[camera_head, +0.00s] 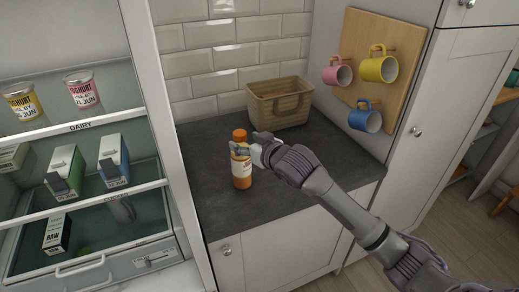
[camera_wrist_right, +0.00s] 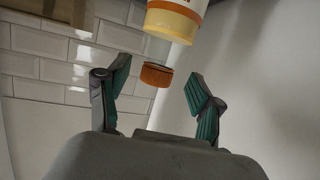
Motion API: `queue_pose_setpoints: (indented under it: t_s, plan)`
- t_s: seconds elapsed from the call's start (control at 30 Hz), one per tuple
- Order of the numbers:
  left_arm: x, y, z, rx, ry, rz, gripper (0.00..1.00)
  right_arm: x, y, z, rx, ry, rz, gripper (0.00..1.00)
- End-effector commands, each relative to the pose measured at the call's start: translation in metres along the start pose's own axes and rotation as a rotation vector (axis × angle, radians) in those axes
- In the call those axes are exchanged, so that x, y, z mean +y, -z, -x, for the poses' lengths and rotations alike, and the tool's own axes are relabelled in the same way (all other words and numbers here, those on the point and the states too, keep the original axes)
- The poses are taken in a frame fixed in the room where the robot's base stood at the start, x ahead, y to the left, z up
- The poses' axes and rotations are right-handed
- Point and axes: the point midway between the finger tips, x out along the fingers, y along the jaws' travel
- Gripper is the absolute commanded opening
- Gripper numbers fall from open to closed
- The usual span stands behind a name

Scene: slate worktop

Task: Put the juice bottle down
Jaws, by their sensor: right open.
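The juice bottle (camera_head: 242,178), orange with a pale label and an orange cap, stands upright on the dark slate worktop (camera_head: 210,212). My right gripper (camera_head: 240,149) is at the upper part of the bottle and hides some of its label and neck. In the right wrist view the bottle (camera_wrist_right: 175,22) shows inverted, its orange cap between the tips of my right gripper (camera_wrist_right: 157,75). The fingers are spread, with gaps visible on both sides of the cap. My left gripper is not in view.
A woven basket (camera_head: 262,108) stands behind the bottle against the tiled wall. Pink, yellow and blue mugs hang on a wooden board (camera_head: 362,62) at the right. An open fridge (camera_head: 165,150) with yoghurt and cartons borders the left. The worktop's front has free room.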

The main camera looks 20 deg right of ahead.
Motion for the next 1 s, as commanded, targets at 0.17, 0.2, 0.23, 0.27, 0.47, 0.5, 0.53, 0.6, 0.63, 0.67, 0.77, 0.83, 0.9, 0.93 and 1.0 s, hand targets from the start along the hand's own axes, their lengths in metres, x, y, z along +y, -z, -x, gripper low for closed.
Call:
queue_pose_setpoints:
  t_s: [0.17, 0.2, 0.23, 0.27, 0.47, 0.5, 0.53, 0.6, 0.63, 0.67, 0.77, 0.83, 0.9, 0.93, 1.0]
  plan:
    - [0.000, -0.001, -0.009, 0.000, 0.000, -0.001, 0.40, 0.000, -0.003, 0.038, 0.001, 0.001, 0.002, 0.66]
    - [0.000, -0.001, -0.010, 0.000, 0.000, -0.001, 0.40, 0.000, -0.003, 0.046, 0.000, 0.001, 0.001, 0.66]
    - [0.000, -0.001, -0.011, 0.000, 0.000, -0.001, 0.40, 0.000, -0.003, 0.052, 0.000, 0.001, 0.002, 0.66]
    - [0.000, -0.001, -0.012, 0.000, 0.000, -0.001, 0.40, 0.000, -0.003, 0.058, 0.001, 0.001, 0.002, 0.66]
    - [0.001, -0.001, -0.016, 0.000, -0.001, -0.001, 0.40, 0.000, -0.002, 0.085, 0.000, 0.001, 0.000, 0.66]
    - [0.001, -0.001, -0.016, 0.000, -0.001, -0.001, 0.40, 0.000, -0.001, 0.088, 0.000, 0.001, 0.000, 0.66]
    - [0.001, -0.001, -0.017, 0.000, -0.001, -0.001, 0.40, 0.000, -0.001, 0.090, 0.000, 0.001, 0.000, 0.66]
    - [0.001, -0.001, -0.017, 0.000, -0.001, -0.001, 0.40, 0.000, -0.001, 0.092, 0.000, 0.001, 0.000, 0.66]
    - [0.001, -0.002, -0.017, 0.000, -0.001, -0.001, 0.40, 0.000, -0.001, 0.093, -0.001, 0.001, 0.000, 0.66]
    - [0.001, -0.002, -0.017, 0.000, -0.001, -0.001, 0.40, 0.000, -0.001, 0.093, -0.001, 0.000, -0.001, 0.66]
    - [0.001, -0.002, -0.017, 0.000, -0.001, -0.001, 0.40, 0.000, 0.000, 0.093, -0.001, 0.000, -0.001, 0.66]
    - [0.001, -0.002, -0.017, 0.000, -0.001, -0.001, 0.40, 0.000, 0.000, 0.093, -0.001, 0.000, -0.001, 0.66]
    - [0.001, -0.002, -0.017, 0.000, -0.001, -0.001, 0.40, 0.000, -0.001, 0.093, -0.002, 0.000, -0.001, 0.66]
    - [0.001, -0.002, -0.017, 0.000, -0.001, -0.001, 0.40, 0.000, -0.003, 0.092, -0.006, 0.000, -0.002, 0.66]
    - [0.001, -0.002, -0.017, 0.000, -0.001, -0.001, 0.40, -0.001, -0.017, 0.090, -0.031, -0.005, -0.008, 0.66]
